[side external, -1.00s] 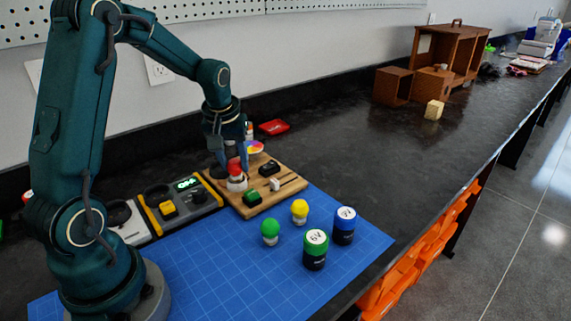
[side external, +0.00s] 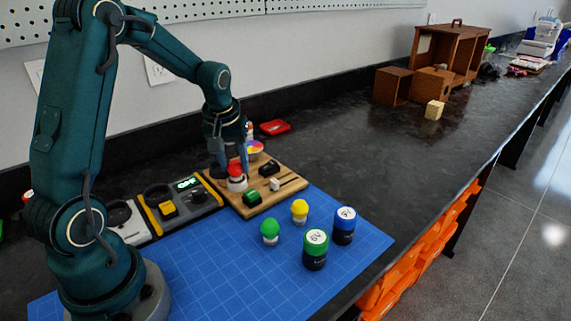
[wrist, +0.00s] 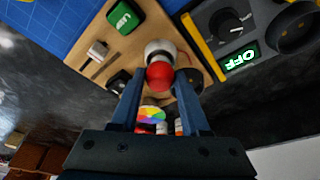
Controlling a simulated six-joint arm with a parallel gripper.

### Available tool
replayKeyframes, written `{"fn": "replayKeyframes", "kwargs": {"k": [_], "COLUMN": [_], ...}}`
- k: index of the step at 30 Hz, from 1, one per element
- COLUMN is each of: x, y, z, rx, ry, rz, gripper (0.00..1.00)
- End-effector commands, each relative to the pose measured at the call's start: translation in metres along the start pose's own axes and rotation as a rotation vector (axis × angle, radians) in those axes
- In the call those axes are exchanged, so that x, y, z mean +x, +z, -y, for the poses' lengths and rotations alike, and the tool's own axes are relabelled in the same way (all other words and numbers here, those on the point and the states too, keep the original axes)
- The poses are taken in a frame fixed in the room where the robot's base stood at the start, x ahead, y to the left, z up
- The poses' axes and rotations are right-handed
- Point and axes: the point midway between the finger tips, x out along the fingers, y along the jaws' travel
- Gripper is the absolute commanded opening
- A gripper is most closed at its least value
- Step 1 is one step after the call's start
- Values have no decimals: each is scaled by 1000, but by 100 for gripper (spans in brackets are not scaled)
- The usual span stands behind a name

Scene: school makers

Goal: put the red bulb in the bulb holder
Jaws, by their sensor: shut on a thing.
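The red bulb (side external: 235,171) is at the wooden board (side external: 251,208), with its red dome up and its white lower part below. It also shows in the wrist view (wrist: 160,76). My gripper (side external: 233,164) is shut on the red bulb, one finger on each side of the dome. The wrist view shows both fingers (wrist: 160,88) reaching it. The bulb stands upright over a white round base on the board, which looks like the bulb holder (wrist: 159,47). The bulb hides most of it, and I cannot tell how deep the bulb sits.
A green bulb (side external: 270,232) and a yellow bulb (side external: 300,211) stand on the blue mat (side external: 215,275). Green (side external: 315,250) and blue (side external: 344,226) cylinders stand to their right. A grey-yellow meter (side external: 180,206) reading OFF lies left of the board. A red tray (side external: 274,127) is behind.

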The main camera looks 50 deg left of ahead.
Motion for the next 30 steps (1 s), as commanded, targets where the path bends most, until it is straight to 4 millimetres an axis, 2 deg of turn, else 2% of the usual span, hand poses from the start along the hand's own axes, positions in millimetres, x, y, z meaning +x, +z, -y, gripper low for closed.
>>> {"fn": "replayKeyframes", "kwargs": {"k": [12, 13, 23, 30], "x": [8, 8, 7, -10], "y": [2, 2, 2, 1], "z": [0, 0, 0, 0], "rx": [1, 1, 0, -1], "ry": [-1, -1, 0, 0], "rz": [1, 0, 0, -2], "gripper": [0, 57, 58, 58]}}
